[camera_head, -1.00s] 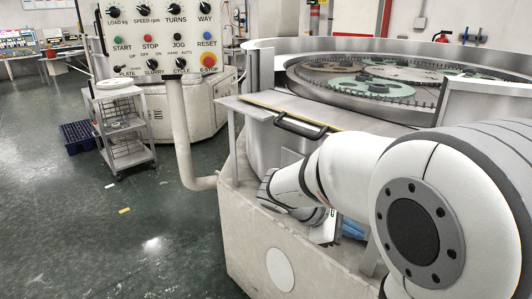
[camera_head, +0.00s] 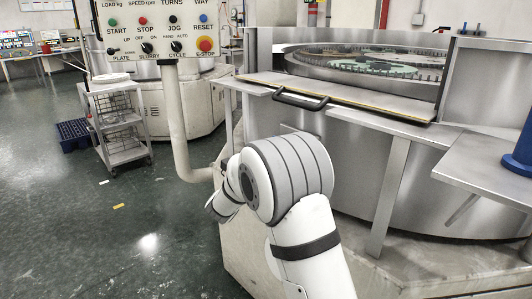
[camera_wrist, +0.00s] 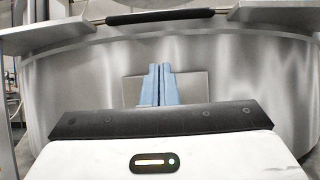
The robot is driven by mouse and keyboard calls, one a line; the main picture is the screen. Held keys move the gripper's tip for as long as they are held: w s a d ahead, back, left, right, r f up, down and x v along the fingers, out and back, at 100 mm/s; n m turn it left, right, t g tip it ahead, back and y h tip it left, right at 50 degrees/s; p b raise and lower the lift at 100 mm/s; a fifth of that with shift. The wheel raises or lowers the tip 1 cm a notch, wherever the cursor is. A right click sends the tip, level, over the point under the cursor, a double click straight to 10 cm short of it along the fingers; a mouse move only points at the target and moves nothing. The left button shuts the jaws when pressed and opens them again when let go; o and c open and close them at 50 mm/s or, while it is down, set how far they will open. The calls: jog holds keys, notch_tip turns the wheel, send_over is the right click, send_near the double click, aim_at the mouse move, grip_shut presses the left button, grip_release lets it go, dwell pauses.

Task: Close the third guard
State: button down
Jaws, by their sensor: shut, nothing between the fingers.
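A guard panel (camera_head: 365,101) with a yellow edge lies flat, folded outward, at the front of the round steel machine. Its black bar handle (camera_head: 301,101) sticks out on the near side. The gap above it leaves the lapping plate (camera_head: 375,68) inside in sight. No number shows on the panel. In the wrist view the black handle (camera_wrist: 160,16) crosses the top, above and beyond my gripper (camera_wrist: 158,70). The blue fingers are together and empty, pointing at the steel wall below the handle, apart from it. In the head view my arm hides the fingers.
A control panel (camera_head: 160,35) hangs on a bent post at left. A wire-shelf trolley (camera_head: 120,125) stands behind it. A steel side table (camera_head: 485,165) with a blue object (camera_head: 521,150) is at right.

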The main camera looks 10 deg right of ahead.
jog(key=w+d+r, duration=0.1)
jog(key=r, duration=0.1)
jog(key=w+d+r, duration=0.1)
jog(key=d+r, duration=0.1)
jog(key=w+d+r+b, duration=0.1)
jog(key=r, duration=0.2)
jog(key=shift+d, duration=0.15)
